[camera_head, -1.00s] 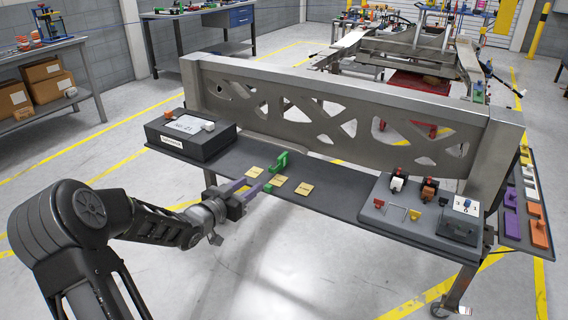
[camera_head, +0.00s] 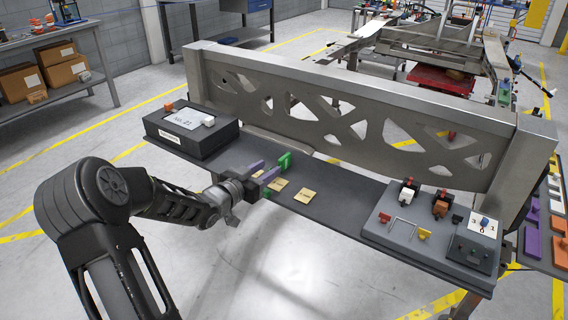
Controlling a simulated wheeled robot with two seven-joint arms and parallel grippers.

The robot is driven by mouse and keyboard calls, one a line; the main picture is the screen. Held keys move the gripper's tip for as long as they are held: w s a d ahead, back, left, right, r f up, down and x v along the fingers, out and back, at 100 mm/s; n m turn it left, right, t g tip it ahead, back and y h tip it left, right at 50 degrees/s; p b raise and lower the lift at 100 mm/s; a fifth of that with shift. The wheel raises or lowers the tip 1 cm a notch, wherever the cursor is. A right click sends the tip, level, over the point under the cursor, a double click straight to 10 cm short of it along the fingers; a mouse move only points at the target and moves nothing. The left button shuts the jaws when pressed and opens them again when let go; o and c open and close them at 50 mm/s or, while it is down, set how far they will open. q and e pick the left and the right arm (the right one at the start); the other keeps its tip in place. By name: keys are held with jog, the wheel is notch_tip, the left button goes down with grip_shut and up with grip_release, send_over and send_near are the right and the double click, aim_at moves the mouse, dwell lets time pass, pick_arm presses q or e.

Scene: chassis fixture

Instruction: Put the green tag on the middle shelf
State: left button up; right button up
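A small upright green piece (camera_head: 285,160), which looks like the green tag, is over the dark shelf board (camera_head: 345,207), behind three tan cards (camera_head: 304,196). My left gripper (camera_head: 272,173) reaches over the board's front edge from the left. Its purple fingers look spread apart, with their tips close to the green piece. I cannot tell whether they touch it. A smaller green bit shows just below the fingers. The gripper partly covers the left card. My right gripper is out of view. I cannot make out which place is the middle shelf.
A black box (camera_head: 182,147) sits on the board's left end. A grey switch panel (camera_head: 400,240) sits at its right. A large metal beam (camera_head: 340,115) stands behind. Purple and orange tags (camera_head: 532,240) lie on a side board at far right.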

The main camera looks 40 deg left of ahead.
aim_at(279, 161)
pick_arm(q)
jog(key=shift+w+f, duration=0.15)
jog(key=shift+w, duration=0.95)
jog(key=shift+w+f, duration=0.15)
jog(key=shift+w, duration=1.15)
jog(key=shift+w+f, duration=0.15)
jog(key=shift+w, duration=1.15)
grip_shut()
